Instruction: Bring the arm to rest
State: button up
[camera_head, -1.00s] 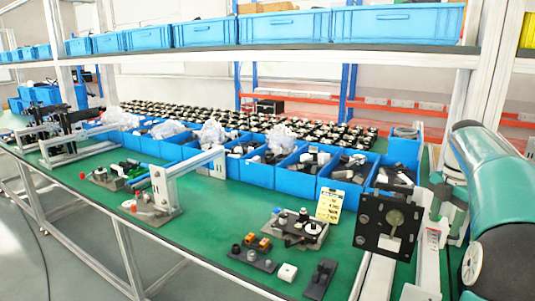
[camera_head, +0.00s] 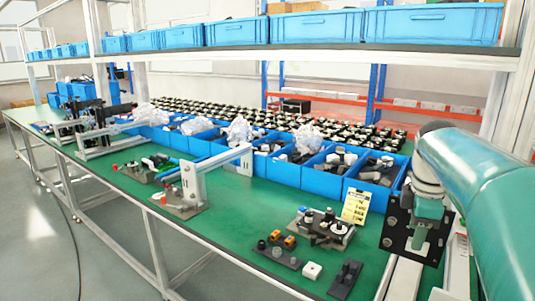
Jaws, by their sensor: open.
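My arm (camera_head: 485,195) enters from the right edge, teal with a grey-white joint. Its end reaches over the right end of the green workbench (camera_head: 225,222). A black square plate (camera_head: 413,236) stands there, partly covered by my arm's end. My gripper's fingers are not visible; they are hidden or out of the picture. I see nothing held.
A row of blue bins (camera_head: 322,181) with parts stands along the bench. A shelf (camera_head: 300,58) with blue crates runs above. Floor is free at left.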

jog(key=s+a+f+m+t, duration=0.1)
jog(key=s+a+f+m, duration=0.2)
jog(key=s+a+m, duration=0.1)
jog(key=s+a+f+m+t, duration=0.1)
jog(key=s+a+f+m, duration=0.2)
jog(key=s+a, duration=0.3)
jog(key=s+a+f+m+t+y, duration=0.1)
jog(key=s+a+m, duration=0.4)
jog(key=a, duration=0.5)
notch_tip(320, 180, down, 2)
jog(key=shift+s+a+f+m+t, duration=0.25)
jog(key=shift+s+m+t, duration=0.15)
jog(key=shift+s+t, duration=0.1)
